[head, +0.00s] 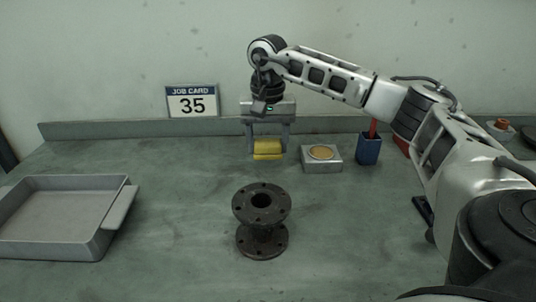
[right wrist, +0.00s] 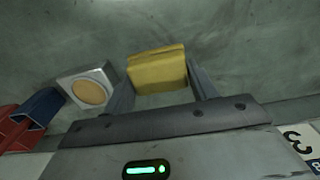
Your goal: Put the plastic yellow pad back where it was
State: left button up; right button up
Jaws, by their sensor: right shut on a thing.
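The yellow pad (head: 268,150) is a small block held between the fingers of my right gripper (head: 268,145). The gripper points down and holds the pad above the back part of the bench, behind the dark flanged valve body (head: 262,218). In the right wrist view the pad (right wrist: 158,70) sits between the two fingers, with bench surface beyond it. My left gripper does not show in either view.
A grey block with a round tan disc (head: 321,158) stands just right of the pad. A blue cup (head: 369,148) with a red handle stands farther right. A grey tray (head: 62,218) lies at left. A job card reading 35 (head: 192,101) stands at the back. Bench between tray and valve body is clear.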

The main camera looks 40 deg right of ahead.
aim_at(268, 167)
jog(key=shift+w+d+f, duration=0.45)
jog(key=shift+f, duration=0.25)
jog(key=shift+w+d+f, duration=0.1)
jog(key=shift+f, duration=0.85)
jog(key=shift+w+d+f, duration=0.1)
jog(key=shift+f, duration=0.85)
jog(key=shift+f, duration=0.1)
jog(key=o, duration=0.9)
jog(key=shift+o, duration=0.2)
notch_tip(268, 167, up, 12)
